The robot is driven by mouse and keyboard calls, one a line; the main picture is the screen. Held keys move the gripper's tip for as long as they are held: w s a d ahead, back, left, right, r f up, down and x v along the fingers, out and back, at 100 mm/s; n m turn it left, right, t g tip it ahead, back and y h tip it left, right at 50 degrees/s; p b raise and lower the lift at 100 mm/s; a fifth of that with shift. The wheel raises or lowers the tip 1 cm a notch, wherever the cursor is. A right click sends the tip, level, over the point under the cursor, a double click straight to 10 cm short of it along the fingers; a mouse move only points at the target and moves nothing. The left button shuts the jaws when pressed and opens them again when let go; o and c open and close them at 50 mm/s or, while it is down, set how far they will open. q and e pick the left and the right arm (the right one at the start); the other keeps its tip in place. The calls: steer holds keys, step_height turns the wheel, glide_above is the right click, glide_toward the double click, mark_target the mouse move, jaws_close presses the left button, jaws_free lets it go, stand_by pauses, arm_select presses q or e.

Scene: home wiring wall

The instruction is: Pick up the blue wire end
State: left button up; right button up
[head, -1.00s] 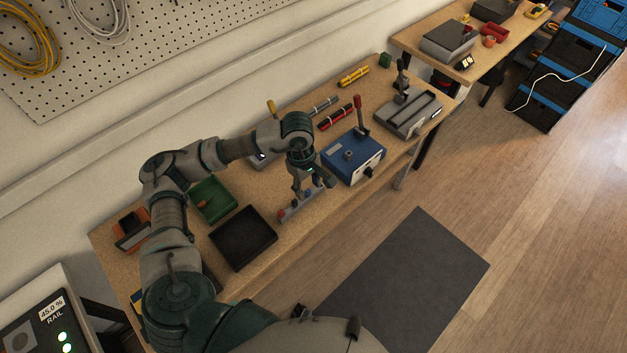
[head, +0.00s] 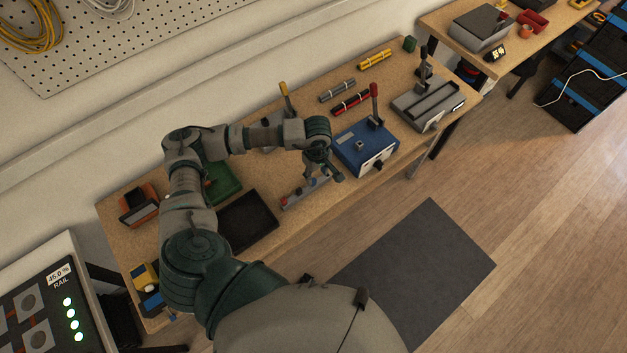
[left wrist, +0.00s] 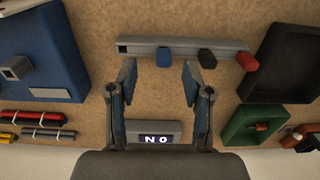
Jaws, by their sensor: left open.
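The blue wire end (left wrist: 165,57) sits on a grey holder bar (left wrist: 140,47) in the left wrist view, with a black end (left wrist: 207,58) and a red end (left wrist: 247,61) to its right. My left gripper (left wrist: 158,70) is open and empty, and the blue end shows between its fingertips, nearer the right finger. I cannot tell the height gap. In the head view my left gripper (head: 323,181) is over the holder bar (head: 293,205) at the bench's front edge and partly hides it. My right gripper is out of view.
A blue box with a red lever (head: 365,150) stands close right of the gripper. A black tray (head: 248,222) and a green tray (head: 222,184) lie to its left. A small display unit (left wrist: 153,133) is between the finger bases in the wrist view.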

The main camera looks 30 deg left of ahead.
mark_target(314, 179)
arm_select(q)
steer(key=f, duration=0.2)
steer(key=a+f, duration=0.1)
steer(key=f, duration=0.2)
steer(key=shift+a+f+p, duration=0.1)
steer(key=shift+f+p, duration=0.15)
steer(key=shift+p, duration=0.15)
steer(key=c, duration=0.9)
